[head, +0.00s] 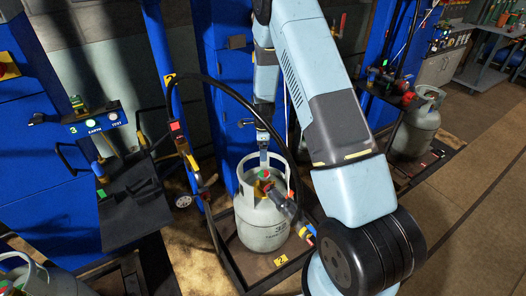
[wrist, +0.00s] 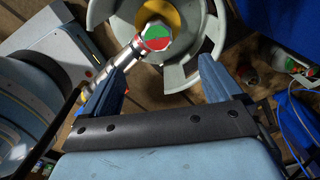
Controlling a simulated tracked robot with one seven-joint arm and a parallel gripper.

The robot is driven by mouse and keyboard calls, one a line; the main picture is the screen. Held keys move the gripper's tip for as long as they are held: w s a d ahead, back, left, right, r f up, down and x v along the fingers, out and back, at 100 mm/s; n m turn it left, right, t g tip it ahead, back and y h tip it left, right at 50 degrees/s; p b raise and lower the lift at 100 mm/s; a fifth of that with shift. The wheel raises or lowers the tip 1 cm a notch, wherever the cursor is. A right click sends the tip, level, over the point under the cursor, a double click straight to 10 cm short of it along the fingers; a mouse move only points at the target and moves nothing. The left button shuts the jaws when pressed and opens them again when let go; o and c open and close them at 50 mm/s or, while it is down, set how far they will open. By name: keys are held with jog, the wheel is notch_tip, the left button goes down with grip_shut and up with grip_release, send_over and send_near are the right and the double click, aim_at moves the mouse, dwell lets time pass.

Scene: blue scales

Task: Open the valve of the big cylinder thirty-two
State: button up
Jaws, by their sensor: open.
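The big grey-white cylinder (head: 264,232) stands upright on the scale tray, with dark lettering on its side that I can partly read as 32. Its valve knob (head: 267,188), red and green, sits inside the open collar. In the wrist view the valve knob (wrist: 157,36) lies ahead of my fingertips, on a yellow part, with a metal hose fitting joined to it. My gripper (head: 264,158) points down at the collar's far side. In the wrist view my gripper (wrist: 160,66) is open and empty, its blue fingers spread either side of the knob's line.
A black hose (head: 238,92) arches over the cylinder from the blue post. A scale panel (head: 95,122) stands left. Another cylinder (head: 417,122) stands right, and one shows partly at lower left. Open floor (head: 470,225) lies right of my arm.

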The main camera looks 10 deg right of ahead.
aim_at(264, 173)
jog(key=shift+s+f, duration=0.1)
jog(key=shift+s+d+m, duration=0.1)
jog(key=shift+s+m, duration=0.15)
jog(key=shift+m, duration=0.95)
notch_tip(264, 173, down, 14)
jog(key=shift+r, duration=0.2)
jog(key=shift+c, duration=0.2)
jog(key=c, duration=1)
